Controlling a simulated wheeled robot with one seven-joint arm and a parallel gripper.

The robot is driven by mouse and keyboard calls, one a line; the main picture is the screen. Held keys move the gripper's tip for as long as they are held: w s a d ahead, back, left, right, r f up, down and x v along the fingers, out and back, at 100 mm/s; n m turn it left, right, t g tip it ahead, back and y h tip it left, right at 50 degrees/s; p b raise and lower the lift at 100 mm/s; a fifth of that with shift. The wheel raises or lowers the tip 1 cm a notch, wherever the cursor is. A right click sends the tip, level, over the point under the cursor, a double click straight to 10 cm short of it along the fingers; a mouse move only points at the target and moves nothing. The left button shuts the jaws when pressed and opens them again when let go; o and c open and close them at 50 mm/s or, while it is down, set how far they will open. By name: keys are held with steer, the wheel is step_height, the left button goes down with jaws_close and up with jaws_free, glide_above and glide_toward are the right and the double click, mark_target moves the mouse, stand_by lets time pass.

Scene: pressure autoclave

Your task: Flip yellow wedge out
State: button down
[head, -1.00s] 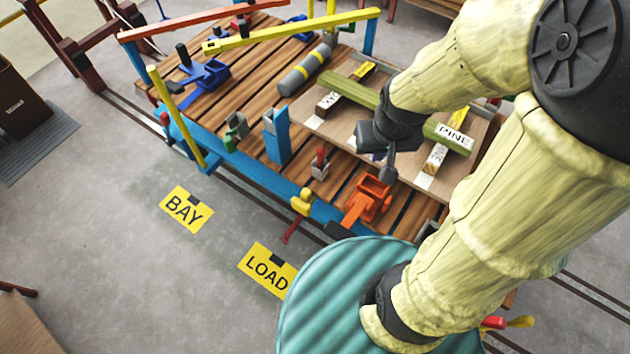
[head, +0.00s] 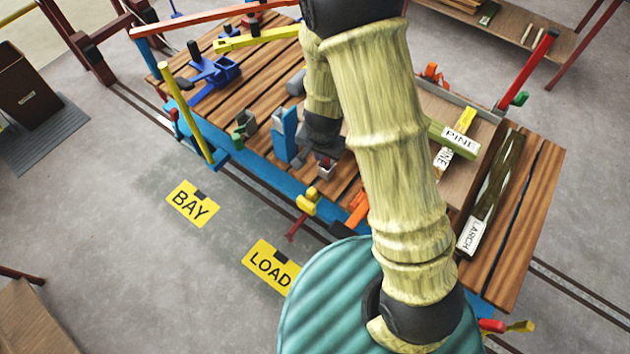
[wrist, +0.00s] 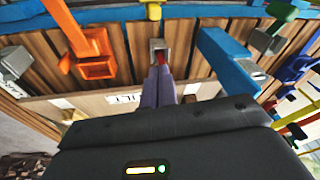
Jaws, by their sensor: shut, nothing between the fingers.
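A yellow wedge-like piece (head: 308,201) with a red stem sits at the front edge of the slatted deck, above the floor. It also shows at the top of the wrist view (wrist: 154,9). My gripper (wrist: 158,74) is shut and empty, its two fingers together. The fingertips point at a small grey block with a red knob (wrist: 158,49), between the gripper and the yellow piece. I cannot tell whether they touch it. In the head view my arm hides most of the gripper, and the grey block (head: 326,168) is partly visible below it.
An orange bracket (wrist: 93,58) stands left of the fingers and a blue post (wrist: 228,58) right in the wrist view. Boards labelled PINE (head: 455,138) and LARCH (head: 470,236) lie on the deck's right. BAY (head: 193,204) and LOAD (head: 270,268) plates lie on clear floor.

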mark_target(309, 200)
steer(key=a+f+m+h, duration=0.2)
steer(key=a+f, duration=0.1)
steer(key=f, duration=0.8)
steer(key=shift+h+p, duration=0.3)
steer(key=x, duration=0.9)
steer(key=shift+w+f, duration=0.3)
steer(key=shift+f, duration=0.05)
